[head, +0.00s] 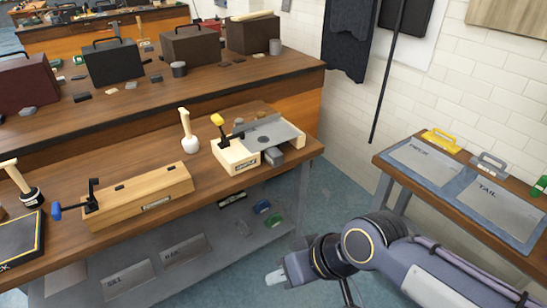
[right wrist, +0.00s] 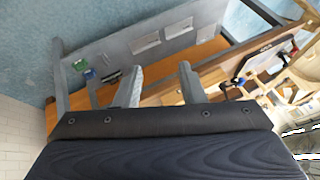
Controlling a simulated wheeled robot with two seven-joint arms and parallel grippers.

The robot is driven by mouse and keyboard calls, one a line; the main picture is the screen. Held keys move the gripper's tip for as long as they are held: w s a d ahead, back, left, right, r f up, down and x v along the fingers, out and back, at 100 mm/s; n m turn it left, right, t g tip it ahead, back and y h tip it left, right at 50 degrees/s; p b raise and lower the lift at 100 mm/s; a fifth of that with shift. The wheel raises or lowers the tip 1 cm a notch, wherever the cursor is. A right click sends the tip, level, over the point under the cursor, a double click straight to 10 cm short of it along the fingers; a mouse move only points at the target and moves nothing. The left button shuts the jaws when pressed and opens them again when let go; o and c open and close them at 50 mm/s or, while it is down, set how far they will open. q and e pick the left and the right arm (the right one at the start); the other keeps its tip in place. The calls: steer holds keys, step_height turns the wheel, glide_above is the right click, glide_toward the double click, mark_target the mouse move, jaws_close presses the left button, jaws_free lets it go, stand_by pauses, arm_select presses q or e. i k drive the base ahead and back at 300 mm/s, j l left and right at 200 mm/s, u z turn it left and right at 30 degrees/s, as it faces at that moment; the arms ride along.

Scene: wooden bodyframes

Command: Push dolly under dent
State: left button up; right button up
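A pale wooden fixture (head: 235,158) with a yellow-handled clamp (head: 218,122) stands near the right end of the workbench. It bears a grey metal panel (head: 287,131) with a dark patch (head: 263,140) that looks like the dent. A small grey block (head: 273,157), which looks like the dolly, is at the fixture's front right, low beside the panel's edge; how far it reaches under the panel is hidden. My right gripper (head: 277,277) is in front of and below the bench edge, well apart from the block. The right wrist view shows its fingers (right wrist: 160,85) apart and empty. My left gripper is out of view.
A long wooden box (head: 140,196) with a blue-handled clamp and a white-headed mallet (head: 190,140) stand left of the fixture. A side table (head: 455,185) with labelled plates is at the right. A lower shelf (head: 180,255) holds plates and small blocks. Floor is clear between bench and side table.

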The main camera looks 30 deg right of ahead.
mark_target(274, 156)
steer(key=i+l+z, duration=0.15)
steer(key=i+l, duration=0.85)
